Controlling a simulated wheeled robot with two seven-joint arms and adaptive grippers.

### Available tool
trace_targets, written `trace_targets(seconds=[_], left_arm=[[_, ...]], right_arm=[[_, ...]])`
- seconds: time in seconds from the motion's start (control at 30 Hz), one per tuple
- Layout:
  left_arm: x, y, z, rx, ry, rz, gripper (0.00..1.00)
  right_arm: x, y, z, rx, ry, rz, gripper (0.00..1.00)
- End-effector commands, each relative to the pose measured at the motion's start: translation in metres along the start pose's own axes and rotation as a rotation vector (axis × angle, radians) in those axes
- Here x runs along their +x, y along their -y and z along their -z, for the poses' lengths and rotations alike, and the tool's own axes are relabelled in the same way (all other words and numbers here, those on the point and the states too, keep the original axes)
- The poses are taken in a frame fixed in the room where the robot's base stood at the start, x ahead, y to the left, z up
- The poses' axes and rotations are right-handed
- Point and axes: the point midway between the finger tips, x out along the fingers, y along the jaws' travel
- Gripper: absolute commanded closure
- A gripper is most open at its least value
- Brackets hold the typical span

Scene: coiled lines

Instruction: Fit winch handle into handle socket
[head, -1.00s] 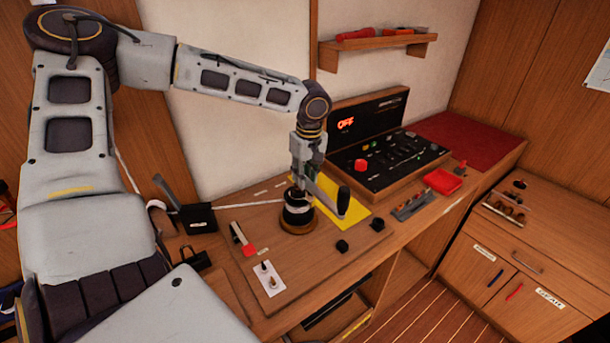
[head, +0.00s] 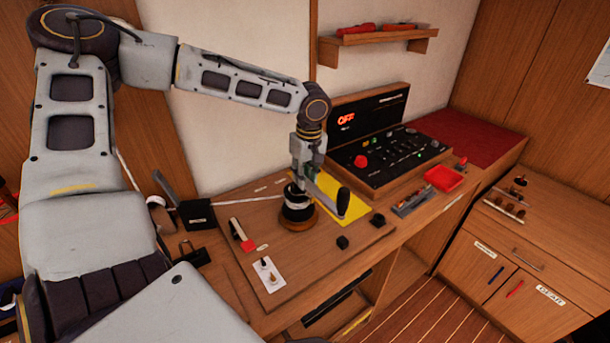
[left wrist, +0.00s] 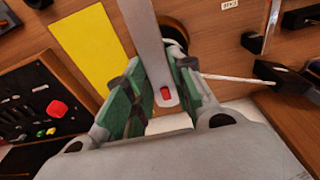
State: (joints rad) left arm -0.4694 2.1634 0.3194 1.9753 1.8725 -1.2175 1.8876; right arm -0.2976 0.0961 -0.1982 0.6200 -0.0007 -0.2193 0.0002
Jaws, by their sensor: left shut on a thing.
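The winch handle is a grey metal bar (head: 323,187) with a black grip (head: 343,201). My left gripper (head: 306,180) is shut on it just above the winch. In the left wrist view the bar (left wrist: 146,45) passes between the green finger pads (left wrist: 156,92), with a red mark near its end. The winch (head: 297,212), a dark drum with white line around it on a brown base, stands upright beneath; it is partly behind the bar in the wrist view (left wrist: 175,30). The handle socket is hidden, so I cannot tell whether the handle sits in it. My right gripper is not in view.
A white line runs left from the winch to a black clutch (head: 196,214). A yellow sheet (head: 350,210) lies behind the handle. A control panel (head: 390,155) showing OFF stands at the back right.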

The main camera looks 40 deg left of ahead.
Motion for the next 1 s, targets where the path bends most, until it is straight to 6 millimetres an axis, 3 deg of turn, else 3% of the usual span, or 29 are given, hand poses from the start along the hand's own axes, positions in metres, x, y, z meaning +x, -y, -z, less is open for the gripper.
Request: trace_targets(seconds=[0.4,0.67,0.7,0.8,1.0], left_arm=[[0.008,0.0,-0.001,0.0,0.0,-0.001,1.0],[0.009,0.0,-0.001,0.0,0.0,0.0,1.0],[0.009,0.0,-0.001,0.0,0.0,0.001,0.73],[0.009,0.0,-0.001,0.0,0.0,0.001,0.61],[0.009,0.0,-0.001,0.0,0.0,0.0,0.61]], right_arm=[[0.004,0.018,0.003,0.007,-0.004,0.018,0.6],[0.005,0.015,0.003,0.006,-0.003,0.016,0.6],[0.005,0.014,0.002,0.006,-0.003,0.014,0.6],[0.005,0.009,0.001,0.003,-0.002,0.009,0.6],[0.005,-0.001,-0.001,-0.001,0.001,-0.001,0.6]])
